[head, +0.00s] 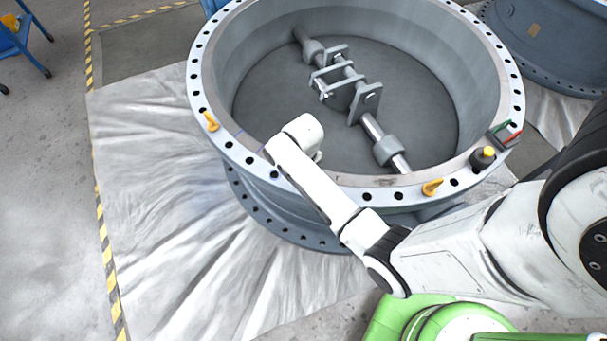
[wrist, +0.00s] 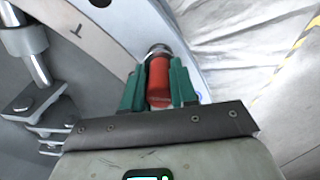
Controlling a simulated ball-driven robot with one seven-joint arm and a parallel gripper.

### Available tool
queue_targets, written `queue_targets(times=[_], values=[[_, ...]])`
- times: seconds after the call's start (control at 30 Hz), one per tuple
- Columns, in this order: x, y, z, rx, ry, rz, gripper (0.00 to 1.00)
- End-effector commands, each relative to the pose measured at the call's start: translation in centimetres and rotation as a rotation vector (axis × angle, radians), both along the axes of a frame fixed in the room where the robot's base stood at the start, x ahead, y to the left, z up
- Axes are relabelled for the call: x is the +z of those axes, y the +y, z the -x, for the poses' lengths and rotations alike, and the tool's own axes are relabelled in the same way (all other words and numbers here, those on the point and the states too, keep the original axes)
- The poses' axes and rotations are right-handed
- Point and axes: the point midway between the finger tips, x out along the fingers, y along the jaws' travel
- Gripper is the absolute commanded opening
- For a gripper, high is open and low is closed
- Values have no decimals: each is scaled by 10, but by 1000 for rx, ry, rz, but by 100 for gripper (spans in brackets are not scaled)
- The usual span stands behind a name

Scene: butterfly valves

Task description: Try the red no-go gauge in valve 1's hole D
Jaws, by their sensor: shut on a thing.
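The red no-go gauge (wrist: 159,80) is between the green fingers of my gripper (wrist: 158,70) in the wrist view. My gripper is shut on its red handle, and its metal end points away to the flange. Whether that end is in a hole or just above one, I cannot tell. Valve 1 (head: 207,82) is the large grey ring with many bolt holes in its rim; its flange (wrist: 125,22) also shows in the wrist view. In the head view my arm hides the gripper and gauge at the near left part of the rim. I cannot read a letter D.
Orange eye fittings (head: 432,188) stand on the rim. A dark knob with a yellow top (head: 484,157) and a small green-and-red holder (head: 507,133) are at the rim's right. A shaft with brackets (head: 368,103) crosses the valve's inside. Wrinkled sheeting (head: 150,150) lies around it.

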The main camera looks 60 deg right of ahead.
Motion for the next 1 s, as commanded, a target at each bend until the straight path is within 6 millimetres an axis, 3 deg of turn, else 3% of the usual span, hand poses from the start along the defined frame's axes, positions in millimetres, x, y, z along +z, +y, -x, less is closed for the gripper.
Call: queue_targets(times=[1.0], values=[[-7, 0, -1, 0, -1, 0, 0]])
